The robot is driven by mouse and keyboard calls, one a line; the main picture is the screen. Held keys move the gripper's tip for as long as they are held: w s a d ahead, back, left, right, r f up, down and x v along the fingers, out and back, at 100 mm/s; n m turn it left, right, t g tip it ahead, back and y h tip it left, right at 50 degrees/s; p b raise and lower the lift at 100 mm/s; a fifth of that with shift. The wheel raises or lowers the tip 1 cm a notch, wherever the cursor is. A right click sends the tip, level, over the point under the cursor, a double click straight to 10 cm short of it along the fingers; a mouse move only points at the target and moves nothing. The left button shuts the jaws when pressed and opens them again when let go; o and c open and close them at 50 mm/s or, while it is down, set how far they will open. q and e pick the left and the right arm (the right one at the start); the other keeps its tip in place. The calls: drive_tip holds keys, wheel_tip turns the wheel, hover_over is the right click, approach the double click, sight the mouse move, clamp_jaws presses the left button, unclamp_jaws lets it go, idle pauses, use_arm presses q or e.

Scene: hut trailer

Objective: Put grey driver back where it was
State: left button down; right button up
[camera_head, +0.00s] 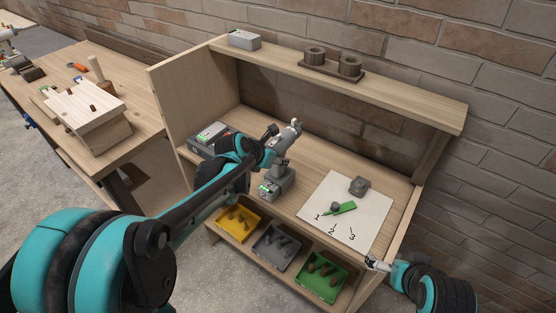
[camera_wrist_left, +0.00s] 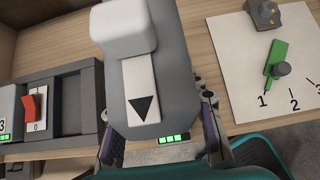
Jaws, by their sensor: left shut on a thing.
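The grey driver (camera_head: 284,158) is at the middle of the bench, upright or nearly so, with its battery base (camera_head: 277,185) low over the front edge. I cannot tell whether it touches the bench. My left gripper (camera_head: 270,146) is shut on the driver. In the left wrist view the driver (camera_wrist_left: 150,70) fills the middle, with a black arrow and green lights, between the fingers (camera_wrist_left: 160,133). A grey charger dock (camera_head: 208,140) with a red switch (camera_wrist_left: 33,104) and empty-looking slots stands left of the driver. My right gripper (camera_head: 376,263) is by the bench's front right corner.
A white numbered sheet (camera_head: 318,190) bears a green piece (camera_head: 342,208) and a grey block (camera_head: 358,186). Yellow (camera_head: 228,226), grey (camera_head: 264,249) and green (camera_head: 306,286) bins sit on the lower shelf. The upper shelf (camera_head: 420,104) overhangs the back; a side panel (camera_head: 175,100) bounds the left.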

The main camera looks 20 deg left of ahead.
use_arm(q)
drive_tip(key=shift+f, duration=0.1)
drive_tip(key=c, duration=1)
unclamp_jaws()
drive_tip(key=shift+o, duration=0.2)
drive_tip(key=shift+r, duration=0.25)
drive_tip(key=p+v, duration=0.4)
drive_tip(key=v, duration=0.7)
drive_tip(key=s+d+f+m+y, duration=0.1)
drive_tip(key=s+f+m, duration=0.1)
drive_tip(key=s+m, duration=0.7)
drive_tip(key=s+d+f+m+g+y, duration=0.1)
drive_tip(key=s+m, duration=0.8)
drive_tip(key=m, duration=1.4)
drive_tip(key=shift+d+f+y, duration=0.45)
drive_tip(key=shift+f+y, duration=0.1)
drive_tip(key=shift+y, duration=0.05)
